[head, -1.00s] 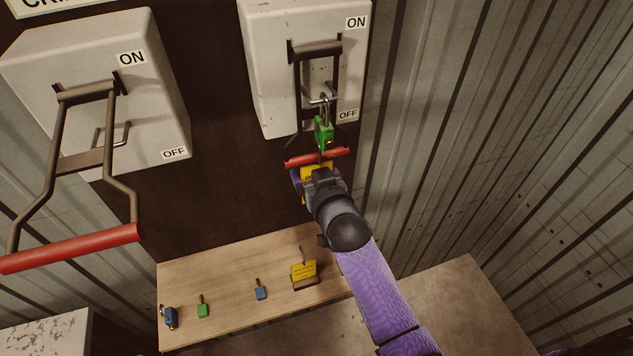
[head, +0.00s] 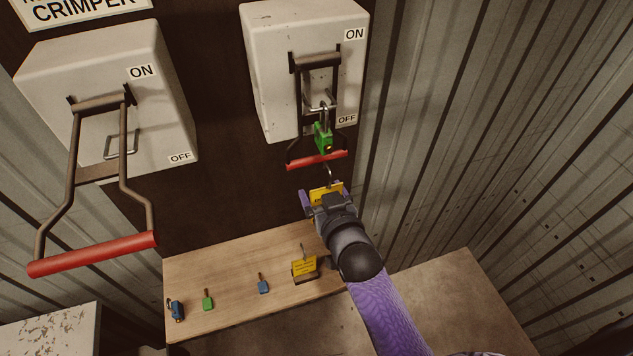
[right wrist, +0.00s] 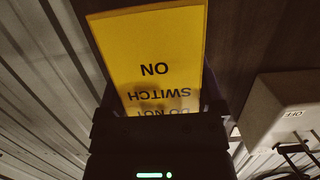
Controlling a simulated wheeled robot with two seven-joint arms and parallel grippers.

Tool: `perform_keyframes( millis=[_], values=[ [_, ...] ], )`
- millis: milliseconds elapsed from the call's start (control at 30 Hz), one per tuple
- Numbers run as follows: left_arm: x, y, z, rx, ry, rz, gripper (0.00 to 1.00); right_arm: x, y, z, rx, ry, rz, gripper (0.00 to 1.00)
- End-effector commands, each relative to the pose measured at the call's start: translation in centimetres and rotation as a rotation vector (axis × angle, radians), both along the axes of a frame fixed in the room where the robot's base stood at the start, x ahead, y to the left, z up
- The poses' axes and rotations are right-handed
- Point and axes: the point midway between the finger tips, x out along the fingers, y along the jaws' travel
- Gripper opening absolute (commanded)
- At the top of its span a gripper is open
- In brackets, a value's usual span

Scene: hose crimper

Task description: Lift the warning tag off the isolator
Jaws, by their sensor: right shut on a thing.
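The yellow warning tag (head: 321,195) is held in my right gripper (head: 328,194), which is shut on it. In the right wrist view the tag (right wrist: 150,55) fills the top middle, with "DO NOT SWITCH ON" upside down. The tag's thin metal hook (head: 329,173) rises just below the red handle grip (head: 317,160) of the right isolator (head: 265,75). I cannot tell whether the hook touches the grip. A green padlock (head: 323,138) hangs on that isolator by its OFF label. My left gripper is not in view.
The left isolator (head: 60,65) has its red-gripped handle (head: 92,255) down. A corrugated wall (head: 460,130) stands at the right.

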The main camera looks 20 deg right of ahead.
Motion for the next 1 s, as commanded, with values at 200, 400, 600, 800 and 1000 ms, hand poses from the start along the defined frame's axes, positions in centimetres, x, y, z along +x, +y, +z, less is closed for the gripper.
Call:
perform_keyframes(
  millis=[200,400,600,800,1000],
  values=[
    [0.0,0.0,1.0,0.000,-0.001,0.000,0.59,-1.5,-0.1,0.1,0.000,0.002,0.000,0.40],
    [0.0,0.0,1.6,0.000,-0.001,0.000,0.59,-2.9,-0.1,0.1,0.001,0.001,0.000,0.40],
    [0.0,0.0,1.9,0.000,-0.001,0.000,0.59,-3.8,-0.2,0.1,0.000,0.000,-0.001,0.40],
    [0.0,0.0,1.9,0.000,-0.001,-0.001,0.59,-3.8,-0.2,0.0,0.000,0.000,-0.001,0.40],
    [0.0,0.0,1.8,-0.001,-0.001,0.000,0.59,-3.8,-0.2,-0.1,0.000,0.000,-0.001,0.40]
  ],
)
